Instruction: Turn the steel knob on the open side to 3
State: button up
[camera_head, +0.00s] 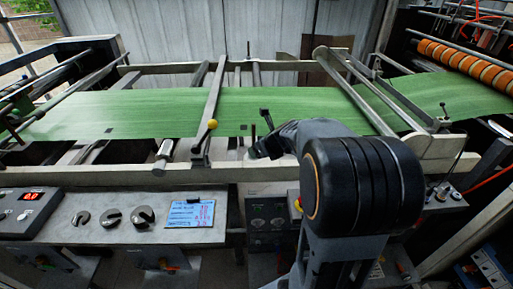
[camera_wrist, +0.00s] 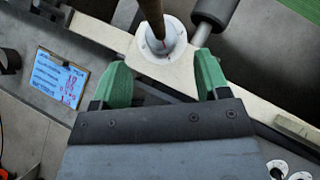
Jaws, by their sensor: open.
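A dark round part at the wrist view's left edge may be a knob.
A blue label card (camera_head: 190,214) lies right of the knobs; it also shows in the wrist view (camera_wrist: 58,78). Green sheet (camera_head: 160,112) runs across the machine. A yellow-balled lever (camera_head: 212,124) and a rod in a white collar (camera_wrist: 163,48) stand nearby.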

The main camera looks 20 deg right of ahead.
jog(key=p+v, duration=0.1)
jog(key=v, duration=0.6)
jog(key=shift+s, duration=0.2)
jog(key=shift+r, duration=0.15)
jog(key=s+a+n+g+p, duration=0.1)
jog(key=s+a+n, duration=0.3)
jog(key=n, duration=0.7)
jog(key=s+a+n+g+p, duration=0.1)
jog(key=s+a+n, duration=0.3)
jog(key=n, duration=0.7)
jog(key=s+a+n+g+h+p, duration=0.1)
jog(key=s+a+n+g, duration=0.2)
jog(key=n, duration=0.9)
jog(key=s+a, duration=0.2)
jog(key=s, duration=0.1)
jog(key=shift+s, duration=0.2)
